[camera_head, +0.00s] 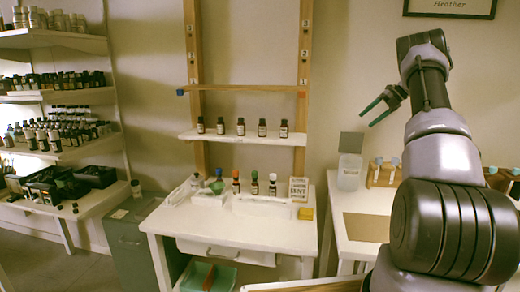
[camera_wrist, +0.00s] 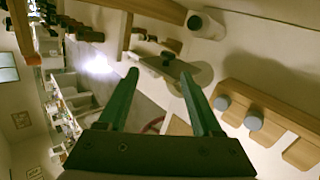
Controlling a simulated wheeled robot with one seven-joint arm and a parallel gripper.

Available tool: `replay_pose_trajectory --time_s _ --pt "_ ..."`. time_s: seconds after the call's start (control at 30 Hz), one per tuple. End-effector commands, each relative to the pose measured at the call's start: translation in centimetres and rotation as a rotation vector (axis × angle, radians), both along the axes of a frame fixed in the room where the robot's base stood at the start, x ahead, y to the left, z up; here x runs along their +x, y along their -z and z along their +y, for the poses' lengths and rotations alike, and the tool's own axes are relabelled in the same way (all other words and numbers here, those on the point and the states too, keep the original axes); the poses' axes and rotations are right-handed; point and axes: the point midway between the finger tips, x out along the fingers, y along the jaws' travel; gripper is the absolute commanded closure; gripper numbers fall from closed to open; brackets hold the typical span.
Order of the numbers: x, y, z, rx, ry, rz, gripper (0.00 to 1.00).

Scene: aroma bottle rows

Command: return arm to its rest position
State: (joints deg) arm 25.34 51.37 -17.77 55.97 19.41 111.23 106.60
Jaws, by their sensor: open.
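My gripper (camera_head: 374,111) is raised in the air at the upper right of the head view, in front of the bare wall. Its two green fingers are apart with nothing between them. In the wrist view my gripper (camera_wrist: 162,88) also shows open and empty. My arm is bent, coming up from the lower right of the head view. No bottle or other object touches the fingers.
Dark bottles (camera_head: 241,127) stand in a row on a white wall shelf (camera_head: 245,139). Capped bottles stand on a white table (camera_head: 250,232) below. Shelves (camera_head: 50,40) full of bottles are at left. A translucent jug (camera_head: 349,172) and wooden racks are on the right-hand table.

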Motion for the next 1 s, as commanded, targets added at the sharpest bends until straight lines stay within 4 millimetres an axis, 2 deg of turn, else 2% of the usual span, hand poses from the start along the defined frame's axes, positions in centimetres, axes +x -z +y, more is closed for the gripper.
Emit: replay_pose_trajectory --time_s 0.03,0.2,0.37,0.5,0.73,0.87,1.0 --pt "-0.4 -1.9 1.1 -0.031 -0.043 -0.046 0.34" --pt "-3.5 -8.0 5.6 -0.188 -0.274 -0.252 0.34" --pt "-7.7 -12.5 10.5 -0.347 -0.531 -0.447 0.34" --pt "-12.2 -15.5 14.8 -0.487 -0.774 -0.614 0.34" --pt "-20.9 -18.2 21.2 -0.721 -1.205 -0.874 0.34" --pt "-26.1 -18.4 24.2 -0.857 -1.466 -1.009 0.34" --pt "-31.8 -17.6 26.9 -1.008 -1.760 -1.142 0.34"
